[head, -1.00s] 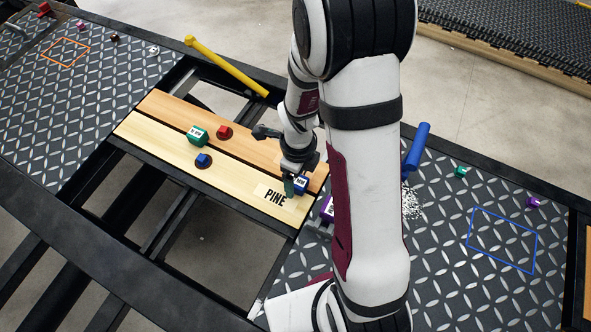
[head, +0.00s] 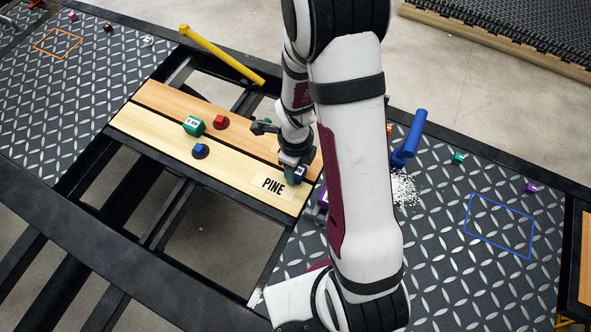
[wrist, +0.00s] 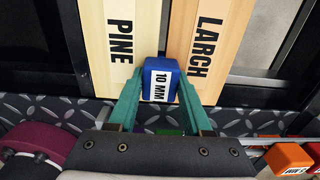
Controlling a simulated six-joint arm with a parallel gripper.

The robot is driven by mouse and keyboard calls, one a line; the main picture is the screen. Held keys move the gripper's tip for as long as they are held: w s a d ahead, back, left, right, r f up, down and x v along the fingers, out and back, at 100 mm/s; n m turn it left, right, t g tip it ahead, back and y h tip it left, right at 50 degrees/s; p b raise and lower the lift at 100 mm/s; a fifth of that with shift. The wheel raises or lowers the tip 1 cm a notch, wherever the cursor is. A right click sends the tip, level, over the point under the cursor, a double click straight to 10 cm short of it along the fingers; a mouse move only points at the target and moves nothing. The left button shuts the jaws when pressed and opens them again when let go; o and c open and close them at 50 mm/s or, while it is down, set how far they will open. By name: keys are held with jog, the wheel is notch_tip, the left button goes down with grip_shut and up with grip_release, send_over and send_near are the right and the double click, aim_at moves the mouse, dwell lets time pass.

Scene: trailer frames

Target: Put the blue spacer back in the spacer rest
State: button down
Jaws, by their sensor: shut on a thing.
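The blue spacer (wrist: 160,80) is a small block with a white "10 MM" label. My gripper (wrist: 160,92) is shut on it, with a green finger on each side. In the wrist view it is over the line between the PINE board (wrist: 120,60) and the LARCH board (wrist: 195,60), near their ends. I cannot tell whether it touches the boards. In the head view the blue spacer (head: 301,172) is small and partly covered by my gripper (head: 296,170). I cannot make out the spacer rest for sure; an orange labelled block (wrist: 288,158) shows at the wrist view's lower right.
A green labelled block (head: 193,126), a red knob (head: 220,122) and a blue knob (head: 200,151) are on the boards. A purple block (head: 322,198) is close by my gripper. A blue handle (head: 410,138) stands by white crumbs (head: 404,188). Open gaps flank the boards.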

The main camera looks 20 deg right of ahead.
jog(key=shift+n, duration=0.3)
jog(key=r, duration=1)
jog(key=shift+w+d, duration=0.15)
jog(key=shift+d, duration=0.15)
jog(key=w+d+r+n, duration=0.1)
jog(key=d+r+n, duration=0.1)
jog(key=d+n, duration=0.6)
jog(key=w+d+r+n, duration=0.2)
jog(key=d+n, duration=0.6)
jog(key=n, duration=0.1)
jog(key=shift+d+n, duration=0.3)
jog(key=shift+d, duration=0.1)
jog(key=shift+f, duration=2.8)
jog(key=shift+f, duration=1.95)
